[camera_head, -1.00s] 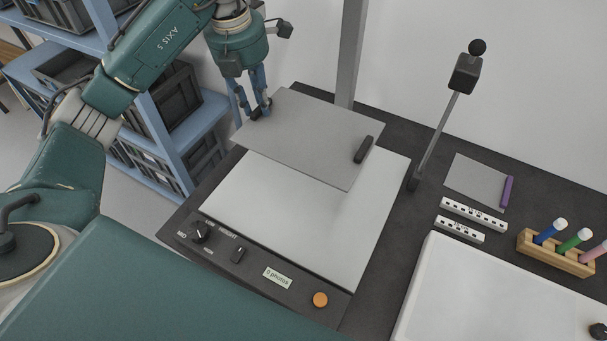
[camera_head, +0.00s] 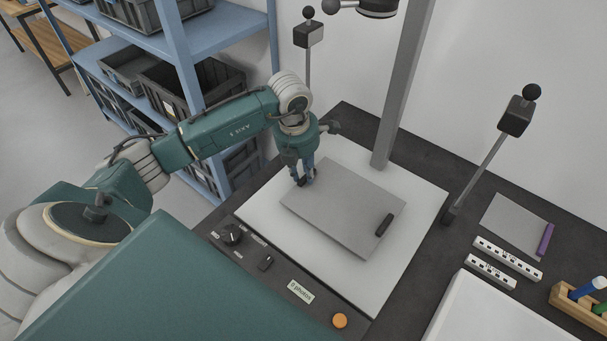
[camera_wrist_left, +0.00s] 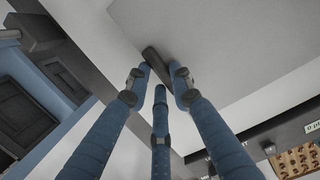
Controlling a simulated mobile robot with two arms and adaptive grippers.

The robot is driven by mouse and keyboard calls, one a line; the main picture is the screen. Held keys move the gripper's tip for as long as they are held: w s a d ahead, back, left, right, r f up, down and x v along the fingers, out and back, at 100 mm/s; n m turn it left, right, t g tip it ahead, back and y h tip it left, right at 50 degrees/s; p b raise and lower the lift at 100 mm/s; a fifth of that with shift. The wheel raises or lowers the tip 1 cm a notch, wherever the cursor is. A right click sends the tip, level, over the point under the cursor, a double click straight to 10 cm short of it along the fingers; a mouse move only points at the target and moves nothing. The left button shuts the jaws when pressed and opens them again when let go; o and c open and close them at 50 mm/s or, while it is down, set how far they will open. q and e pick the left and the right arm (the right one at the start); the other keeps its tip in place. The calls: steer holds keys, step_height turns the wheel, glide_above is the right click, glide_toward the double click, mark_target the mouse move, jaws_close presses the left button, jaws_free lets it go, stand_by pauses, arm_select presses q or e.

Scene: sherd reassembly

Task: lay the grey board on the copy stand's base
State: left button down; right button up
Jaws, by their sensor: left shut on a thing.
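The grey board (camera_head: 335,205) is a flat rectangle with a black grip (camera_head: 384,224) along its right end. It is over the white top of the copy stand's base (camera_head: 296,255), wholly within its outline. I cannot tell whether it touches the base or is slightly above it. My left gripper (camera_head: 303,180) is shut on the board at its far left end. In the left wrist view, the fingers (camera_wrist_left: 160,78) close around a dark grip (camera_wrist_left: 156,62) on the board (camera_wrist_left: 180,25). My right gripper is out of view.
The stand's grey column (camera_head: 403,90) rises behind the base, with lamps (camera_head: 515,115) on both sides. Knobs and an orange button (camera_head: 340,320) line the front panel.

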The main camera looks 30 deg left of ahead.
arm_select(q)
steer(key=shift+f, duration=1)
steer(key=c, duration=1.5)
jaws_free()
steer(key=r, duration=0.4)
steer(key=s+r, duration=0.1)
steer(key=r, duration=0.3)
steer(key=r+b, duration=0.1)
steer(key=r, duration=0.3)
steer(key=shift+s+a+r, duration=0.1)
steer(key=shift+s+a, duration=0.05)
steer(key=shift+s, duration=0.25)
